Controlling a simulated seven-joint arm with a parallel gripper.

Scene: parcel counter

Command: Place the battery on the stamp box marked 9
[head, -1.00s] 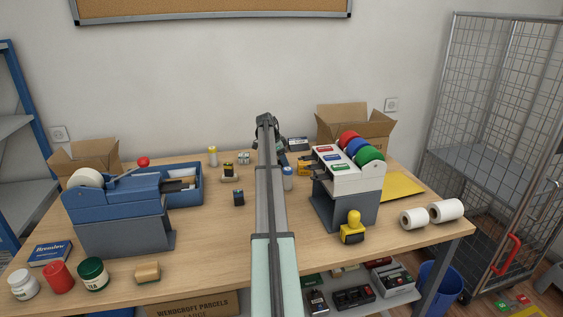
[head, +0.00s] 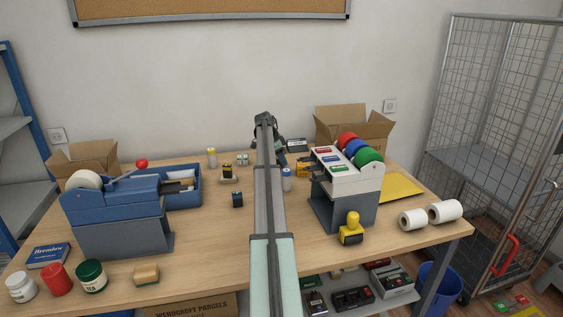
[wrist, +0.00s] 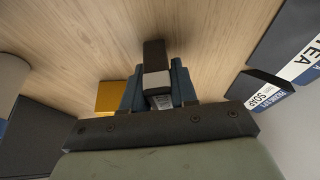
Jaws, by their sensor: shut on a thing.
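My gripper (wrist: 157,88) is shut on a dark block (wrist: 154,54) with a pale grey band, held between its two blue-grey fingers. I cannot tell for certain from its look whether this is the battery. In the head view my arm mostly hides my gripper and its load, at the back of the table. A small dark block with a lighter top (head: 238,200) stands left of my arm. Behind it, another dark and yellow block (head: 228,171) sits on a pale base. No mark 9 is legible, so I cannot tell which thing is the stamp box.
A white-topped dispenser with coloured rolls (head: 344,172) stands close right of my arm, a blue tape dispenser (head: 118,205) at left. A yellow thing (wrist: 111,97) and a soap box (wrist: 258,90) flank my gripper. A blue-and-white cylinder (head: 287,180) is nearby. The front middle table is clear.

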